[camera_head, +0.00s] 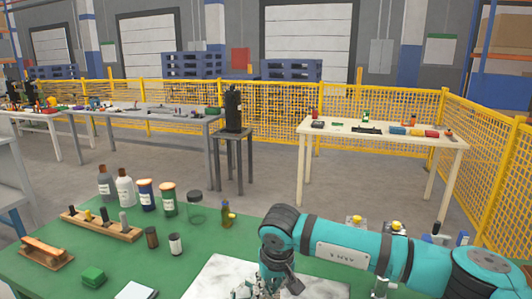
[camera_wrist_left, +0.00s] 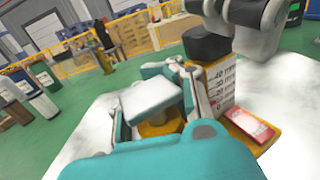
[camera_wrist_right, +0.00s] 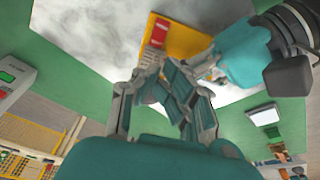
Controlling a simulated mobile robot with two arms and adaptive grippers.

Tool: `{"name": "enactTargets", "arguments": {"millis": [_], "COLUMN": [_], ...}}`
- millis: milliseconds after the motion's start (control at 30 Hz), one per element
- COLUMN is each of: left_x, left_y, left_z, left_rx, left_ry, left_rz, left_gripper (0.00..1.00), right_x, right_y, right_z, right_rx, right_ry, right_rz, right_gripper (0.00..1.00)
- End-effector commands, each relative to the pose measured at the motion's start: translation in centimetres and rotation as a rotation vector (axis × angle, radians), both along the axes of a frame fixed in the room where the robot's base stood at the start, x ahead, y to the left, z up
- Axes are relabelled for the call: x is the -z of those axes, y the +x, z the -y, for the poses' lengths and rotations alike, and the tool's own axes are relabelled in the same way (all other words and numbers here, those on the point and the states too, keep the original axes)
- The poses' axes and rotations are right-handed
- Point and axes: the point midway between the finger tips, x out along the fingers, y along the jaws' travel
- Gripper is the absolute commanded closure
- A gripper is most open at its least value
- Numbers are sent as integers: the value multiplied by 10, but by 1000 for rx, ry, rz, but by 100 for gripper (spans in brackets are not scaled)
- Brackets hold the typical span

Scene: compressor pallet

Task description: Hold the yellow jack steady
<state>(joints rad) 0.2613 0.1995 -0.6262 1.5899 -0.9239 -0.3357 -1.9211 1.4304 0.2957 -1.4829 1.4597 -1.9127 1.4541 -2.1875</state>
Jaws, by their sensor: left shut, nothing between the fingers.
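The yellow jack (camera_wrist_left: 251,128) shows in the left wrist view. It has a yellow base with a red label, a white millimetre scale and a black top block. My left gripper (camera_wrist_left: 168,105) is beside the scale, low over a yellow round part; its jaws are shut with nothing held. In the right wrist view, part of the jack (camera_wrist_right: 190,42) lies beyond the fingers of my right gripper (camera_wrist_right: 165,75). Those fingers converge, but overlapping parts hide their gap. In the head view the jack is not clearly visible, and only gripper parts show at the bottom edge.
Farther tables and a yellow fence (camera_head: 275,102) stand behind.

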Motion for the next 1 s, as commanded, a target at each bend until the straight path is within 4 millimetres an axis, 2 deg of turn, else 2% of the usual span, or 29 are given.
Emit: {"name": "enactTargets", "arguments": {"millis": [500,1000], "left_x": [5,5], "left_y": [0,0], "left_z": [-2,-3], "left_rx": [-4,-7], "left_ry": [2,3], "left_rz": [-9,-9], "left_gripper": [100,100], "right_x": [-55,-59], "right_y": [0,0], "right_z": [1,1], "right_rx": [1,1], "right_ry": [-2,-2], "right_rz": [0,-1], "right_gripper": [100,100]}}
